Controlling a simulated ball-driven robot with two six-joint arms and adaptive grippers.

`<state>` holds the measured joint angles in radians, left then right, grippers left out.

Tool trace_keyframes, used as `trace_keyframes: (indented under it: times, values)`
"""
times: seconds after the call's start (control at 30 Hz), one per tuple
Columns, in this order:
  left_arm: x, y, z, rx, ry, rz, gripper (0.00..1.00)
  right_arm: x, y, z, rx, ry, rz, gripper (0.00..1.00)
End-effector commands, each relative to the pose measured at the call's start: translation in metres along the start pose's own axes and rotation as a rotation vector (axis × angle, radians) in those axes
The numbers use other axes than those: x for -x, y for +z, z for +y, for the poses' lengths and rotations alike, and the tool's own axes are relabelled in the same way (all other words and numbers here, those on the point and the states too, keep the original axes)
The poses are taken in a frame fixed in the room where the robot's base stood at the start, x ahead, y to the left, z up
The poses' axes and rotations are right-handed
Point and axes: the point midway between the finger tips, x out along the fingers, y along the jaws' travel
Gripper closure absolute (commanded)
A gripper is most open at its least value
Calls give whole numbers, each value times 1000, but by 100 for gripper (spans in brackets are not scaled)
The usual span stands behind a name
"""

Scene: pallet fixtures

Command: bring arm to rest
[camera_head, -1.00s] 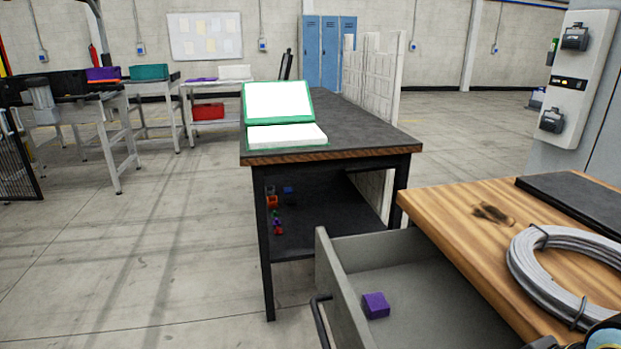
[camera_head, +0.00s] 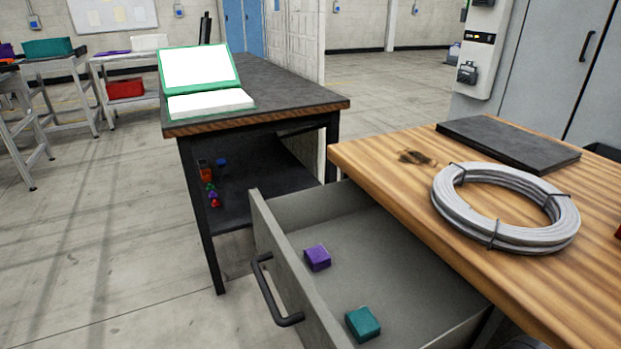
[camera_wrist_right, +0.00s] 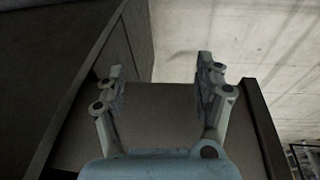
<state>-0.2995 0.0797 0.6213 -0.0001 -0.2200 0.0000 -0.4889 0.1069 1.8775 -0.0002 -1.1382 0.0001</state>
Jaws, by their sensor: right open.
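My right gripper (camera_wrist_right: 161,72) shows in the right wrist view with its two fingers spread apart and nothing between them. Beyond the fingers is a plain brownish-grey surface with dark edges, and pale floor lies to the right. I cannot tell for sure which piece of furniture this surface is. No gripper shows in the head view, and my left gripper is in neither view.
An open grey drawer (camera_head: 282,248) juts from the wooden bench (camera_head: 385,178), holding a purple block (camera_head: 317,258) and a teal block (camera_head: 362,324). A cable coil (camera_head: 470,225) and dark slab (camera_head: 508,146) lie on top.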

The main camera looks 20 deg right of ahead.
Motion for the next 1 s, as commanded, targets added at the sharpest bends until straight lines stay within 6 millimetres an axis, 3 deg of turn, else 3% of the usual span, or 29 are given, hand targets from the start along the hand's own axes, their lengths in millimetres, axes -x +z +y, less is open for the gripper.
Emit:
trace_keyframes:
  times: [0.03,0.17,0.2,0.3,0.4,0.5,0.63,0.73,1.0]
  values:
    - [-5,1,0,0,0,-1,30,-30,16,-1,-3,-1,-22,30]
    - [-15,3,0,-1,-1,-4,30,-108,68,-3,-10,-3,-60,30]
    - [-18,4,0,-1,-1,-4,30,-130,88,-4,-12,-4,-73,30]
    - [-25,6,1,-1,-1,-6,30,-174,141,-8,-18,-7,-101,30]
    - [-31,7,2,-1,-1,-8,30,-203,192,-12,-23,-9,-126,30]
    - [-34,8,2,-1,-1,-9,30,-218,233,-16,-26,-12,-143,30]
    - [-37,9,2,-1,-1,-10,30,-224,263,-18,-28,-14,-155,30]
    - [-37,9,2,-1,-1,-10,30,-225,272,-19,-29,-14,-158,30]
    - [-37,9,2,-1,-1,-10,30,-225,273,-19,-29,-14,-158,30]
